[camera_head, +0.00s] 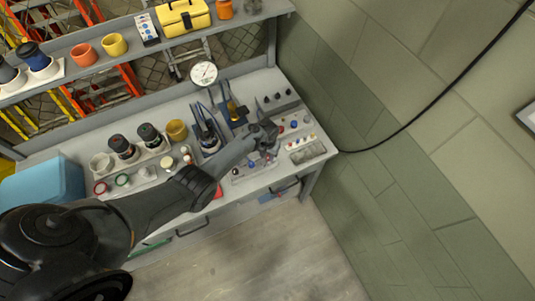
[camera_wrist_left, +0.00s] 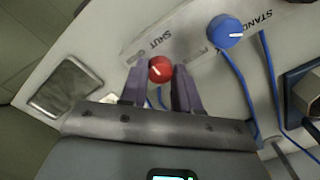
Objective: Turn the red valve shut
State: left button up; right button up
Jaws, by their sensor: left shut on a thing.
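The red valve (camera_wrist_left: 159,69) is a small round red knob with a pale pointer mark, on a light panel in the left wrist view. The word SHUT is printed on the panel just beyond it. My left gripper (camera_wrist_left: 159,84) has its two dark fingers on either side of the knob, shut on it. In the head view my left gripper (camera_head: 266,136) is over the right part of the bench. The arm and gripper partly cover the panels there, and I cannot clearly pick out the valve in that view. My right gripper is not in view.
A blue knob (camera_wrist_left: 225,31) sits right of the red one, with blue tubes beside it. A round white gauge (camera_head: 204,74) stands behind the bench. Dark-lidded jars (camera_head: 150,135) and a blue box (camera_head: 45,182) are further left. A brick wall borders the bench's right end.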

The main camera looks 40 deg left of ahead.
pick_arm(q)
jog(key=m, duration=0.5)
jog(key=shift+m, duration=1.8)
jog(key=o, duration=1.1)
jog(key=shift+c, duration=0.2)
